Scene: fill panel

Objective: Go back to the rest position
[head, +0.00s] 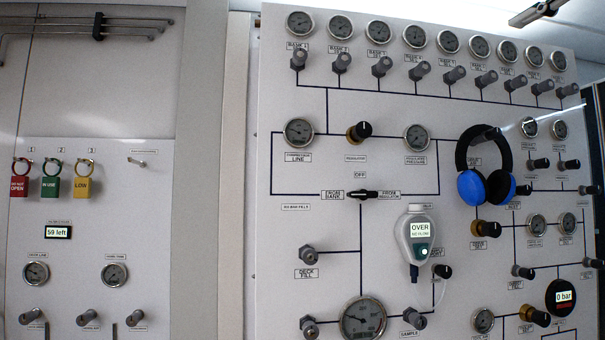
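Neither of my grippers nor my arms show in the head view. The fill panel (400,270) fills the right part of the view, with gauges, knobs and black flow lines. A selector handle (364,194) between "from bank" and "from regulator" lies horizontal. A handheld analyser (417,240) hangs on the panel and its screen reads "OVER". A round dark display (562,297) at the lower right reads "0 bar".
Blue and black ear defenders (484,166) hang on the panel's right side. A left panel (110,220) carries red (19,186), green (51,187) and yellow (82,187) tags and a small display (58,232) reading "59 left". The floor is out of view.

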